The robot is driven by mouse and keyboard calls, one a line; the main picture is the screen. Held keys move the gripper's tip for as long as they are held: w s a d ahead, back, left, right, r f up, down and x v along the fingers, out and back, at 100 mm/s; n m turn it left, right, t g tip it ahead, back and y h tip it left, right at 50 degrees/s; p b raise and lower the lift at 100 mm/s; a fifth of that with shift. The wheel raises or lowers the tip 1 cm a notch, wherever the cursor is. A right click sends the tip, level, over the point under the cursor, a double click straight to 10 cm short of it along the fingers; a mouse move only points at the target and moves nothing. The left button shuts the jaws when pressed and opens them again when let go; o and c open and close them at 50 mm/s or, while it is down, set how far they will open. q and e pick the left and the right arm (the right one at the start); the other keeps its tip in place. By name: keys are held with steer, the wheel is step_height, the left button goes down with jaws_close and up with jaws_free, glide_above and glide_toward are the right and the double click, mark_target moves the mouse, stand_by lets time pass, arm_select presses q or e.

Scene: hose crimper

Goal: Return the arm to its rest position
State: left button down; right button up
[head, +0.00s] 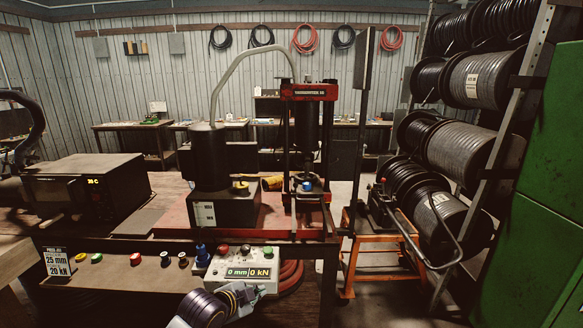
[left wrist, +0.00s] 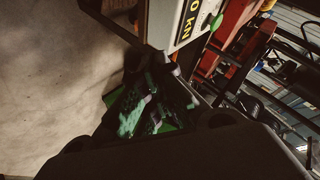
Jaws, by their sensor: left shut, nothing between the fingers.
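My left arm comes up at the bottom middle of the head view, with its left gripper (head: 246,292) just in front of the control box (head: 240,272). The gripper is shut and empty. It overlaps the front of the box in the picture; whether it touches it I cannot tell. The box has red, dark and green buttons on top and a display reading 0 mm and 0 kN. In the left wrist view the dark gripper (left wrist: 155,65) points toward the control box (left wrist: 185,25) and its green button. My right gripper is not in view.
A black oven-like unit (head: 85,187) is at left. An orange stand (head: 375,245) and hose reels (head: 462,160) are at right. Open floor shows between them.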

arm_select(q)
steer(key=s+a+f+n+g+y, duration=0.15)
steer(key=s+a+f+n, duration=0.25)
steer(key=s, duration=0.5)
steer(key=s+a+f+n+g+y, duration=0.1)
steer(key=s+a+f+n+g, duration=0.3)
steer(key=s, duration=0.5)
steer(key=s+a+f+n+g+y, duration=0.1)
steer(key=s+a+f+n+y, duration=0.25)
steer(key=s, duration=0.55)
step_height(320, 180, down, 34)
steer(key=s+r+n+h, duration=0.1)
steer(key=s+h, duration=0.1)
steer(key=s, duration=0.1)
steer(key=s+a+f+g, duration=0.1)
steer(key=s+a+f, duration=0.1)
steer(key=s+f, duration=0.7)
steer(key=s+a+f+g, duration=0.1)
steer(key=s+a+f, duration=0.1)
steer(key=s+f, duration=0.8)
steer(key=shift+s+a+f, duration=0.2)
steer(key=shift+s, duration=1)
